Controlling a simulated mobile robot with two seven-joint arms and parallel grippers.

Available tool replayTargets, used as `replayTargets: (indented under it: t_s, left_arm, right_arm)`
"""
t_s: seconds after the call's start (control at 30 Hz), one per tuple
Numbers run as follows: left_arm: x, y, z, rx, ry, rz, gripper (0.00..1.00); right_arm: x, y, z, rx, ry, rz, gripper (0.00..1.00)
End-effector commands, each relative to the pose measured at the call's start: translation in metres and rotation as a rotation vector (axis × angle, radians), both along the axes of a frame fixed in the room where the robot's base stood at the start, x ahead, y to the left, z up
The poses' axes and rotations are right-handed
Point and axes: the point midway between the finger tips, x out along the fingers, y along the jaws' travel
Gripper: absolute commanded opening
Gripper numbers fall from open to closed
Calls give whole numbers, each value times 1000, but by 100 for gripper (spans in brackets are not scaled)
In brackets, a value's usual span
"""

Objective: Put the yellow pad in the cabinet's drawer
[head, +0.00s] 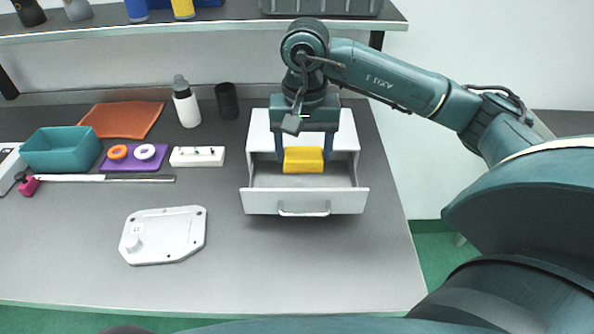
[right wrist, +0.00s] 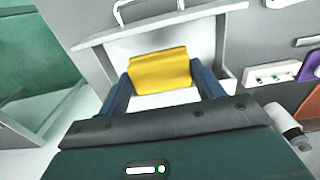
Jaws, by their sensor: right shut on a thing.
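The yellow pad (head: 304,160) is held between the fingers of my right gripper (head: 304,152), which is shut on it. The pad also shows between the blue fingers in the right wrist view (right wrist: 160,70). The white cabinet (head: 259,128) stands at the back right of the table. Its drawer (head: 262,201) is pulled open toward the front, with a handle on its face. The pad is over the open drawer, near the cabinet's front; whether it touches the drawer floor I cannot tell. The drawer's inside looks otherwise empty. My left gripper is not in view.
A white casting plate (head: 165,235) lies left of the drawer. A white block with small pins (head: 197,156), a purple tray with rings (head: 133,159), a teal bin (head: 62,150), a white bottle (head: 186,104) and a black cup (head: 227,101) stand further left. A shelf (head: 220,24) runs above.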

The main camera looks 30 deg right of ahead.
Motion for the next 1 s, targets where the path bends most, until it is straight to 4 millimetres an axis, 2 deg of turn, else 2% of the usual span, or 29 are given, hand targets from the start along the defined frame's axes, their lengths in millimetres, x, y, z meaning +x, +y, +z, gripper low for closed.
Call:
replayTargets:
  t_s: [0.13, 0.33, 0.6, 0.97, 1.0]
  left_arm:
    - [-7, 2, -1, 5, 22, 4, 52]
    - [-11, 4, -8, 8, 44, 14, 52]
    - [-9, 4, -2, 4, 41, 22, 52]
    - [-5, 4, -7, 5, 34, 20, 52]
    - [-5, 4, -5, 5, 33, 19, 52]
  right_arm:
    - [-1, 0, -27, 0, 5, 1, 41]
    - [0, 0, -44, 0, 0, 0, 41]
    - [-1, 0, -77, -1, 3, 1, 41]
    - [0, 0, -84, -1, -1, 2, 41]
    - [0, 0, -82, -1, -1, 2, 69]
